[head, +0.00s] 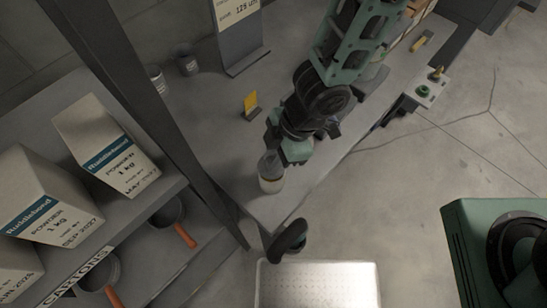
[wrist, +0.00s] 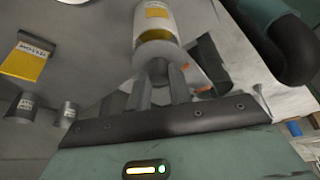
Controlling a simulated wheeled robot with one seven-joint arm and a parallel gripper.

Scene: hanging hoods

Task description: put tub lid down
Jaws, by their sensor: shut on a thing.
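My gripper (head: 286,154) is shut on the grey tub lid by its knob, low over the near end of the grey bench. In the wrist view, the lid (wrist: 158,51) shows as a round grey disc at the fingertips (wrist: 158,80). The tub (head: 271,184), pale with a yellowish band, stands upright near the bench corner, just below the gripper. In the wrist view, the tub (wrist: 155,20) lies directly beyond the lid. I cannot tell whether lid and tub touch; the gripper partly hides the lid in the head view.
A yellow card on a stand (head: 251,104), small grey cups (head: 187,64) and a display stand (head: 239,55) are further back on the bench. A dark post (head: 134,90) and a shelf with cartons (head: 105,147) stand left. A black curved part (head: 288,240) sits off the bench corner.

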